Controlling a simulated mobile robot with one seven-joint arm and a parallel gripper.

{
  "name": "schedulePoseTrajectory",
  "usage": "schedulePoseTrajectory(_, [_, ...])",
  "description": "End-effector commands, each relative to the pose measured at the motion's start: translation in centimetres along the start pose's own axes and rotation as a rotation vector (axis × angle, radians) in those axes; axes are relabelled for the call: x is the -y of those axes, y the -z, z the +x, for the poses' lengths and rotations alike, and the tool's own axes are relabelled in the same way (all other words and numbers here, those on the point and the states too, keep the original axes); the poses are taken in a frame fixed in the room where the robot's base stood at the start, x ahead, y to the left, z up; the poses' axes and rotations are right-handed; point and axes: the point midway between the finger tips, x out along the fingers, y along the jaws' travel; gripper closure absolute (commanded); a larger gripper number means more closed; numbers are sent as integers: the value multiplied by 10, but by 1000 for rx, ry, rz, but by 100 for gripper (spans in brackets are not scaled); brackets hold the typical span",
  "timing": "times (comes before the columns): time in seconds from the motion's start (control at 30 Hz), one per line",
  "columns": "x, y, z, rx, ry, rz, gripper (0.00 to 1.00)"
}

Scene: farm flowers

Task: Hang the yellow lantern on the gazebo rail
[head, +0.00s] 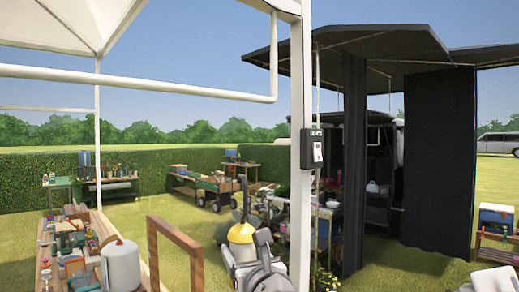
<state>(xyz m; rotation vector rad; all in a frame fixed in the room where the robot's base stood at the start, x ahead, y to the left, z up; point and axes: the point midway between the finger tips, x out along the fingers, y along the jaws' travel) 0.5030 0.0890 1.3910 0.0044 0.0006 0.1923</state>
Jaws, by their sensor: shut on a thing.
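The yellow lantern (241,233) is at the lower middle of the head view, with a thin dark upright part above it. My gripper (240,254) is at the end of my grey and white arm, right at the lantern, and is shut on it. My arm hides the lantern's lower part and the exact grip. The white gazebo rail (150,83) runs across the upper left and bends up near the white post (300,150). In the picture the lantern is below the rail and apart from it.
A dark switch box (312,148) is on the post. A wooden frame (176,245) and a cluttered table (75,250) with a grey canister (121,264) stand at lower left. A black canopy with dark curtains (438,160) is at right. Open grass (205,235) lies left of my arm.

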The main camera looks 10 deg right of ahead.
Motion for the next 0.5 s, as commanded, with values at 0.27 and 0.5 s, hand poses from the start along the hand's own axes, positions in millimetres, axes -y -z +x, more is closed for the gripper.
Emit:
schedulePoseTrajectory(0.27, [-1, -35, -15, 4, -64, 8, 80])
schedulePoseTrajectory(0.5, [-2, -77, -38, 4, -140, -4, 80])
